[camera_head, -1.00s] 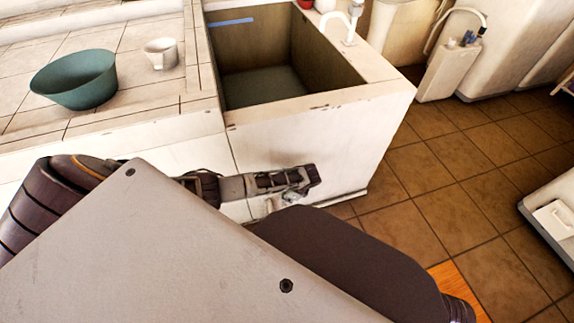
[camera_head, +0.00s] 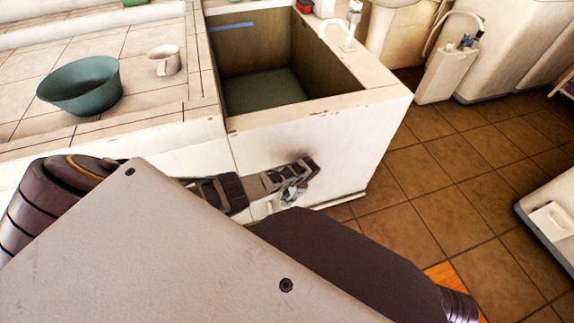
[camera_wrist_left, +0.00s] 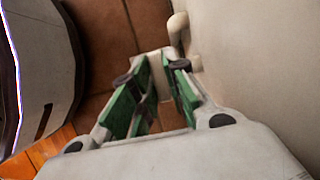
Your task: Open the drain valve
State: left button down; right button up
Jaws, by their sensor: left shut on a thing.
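The drain valve sits low on the front wall of the washbasin (camera_head: 310,135), mostly hidden by my gripper in the head view. In the left wrist view its pale, curved pipe (camera_wrist_left: 178,30) comes off the wall, and a light handle (camera_wrist_left: 153,62) lies between the fingertips. My left gripper (camera_head: 298,175) is shut on the drain valve's handle, close to the basin's front face. Its green-lined fingers (camera_wrist_left: 158,76) show in the wrist view, one on each side of the handle. The valve's exact angle is hard to tell. My right gripper is not in view.
A teal bowl (camera_head: 82,86) and a white cup (camera_head: 164,59) stand on the tiled counter (camera_head: 110,45) at left. A white faucet (camera_head: 338,30) rises at the basin's back right corner. Brown tiled floor (camera_head: 440,180) is clear at right.

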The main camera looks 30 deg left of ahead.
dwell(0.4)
pick_arm(q)
jog(key=c, duration=1.4)
grip_release()
jog(key=shift+w+r, duration=0.1)
jog(key=shift+r, duration=0.1)
jog(key=shift+v, duration=5.75)
jog(key=shift+d, duration=0.1)
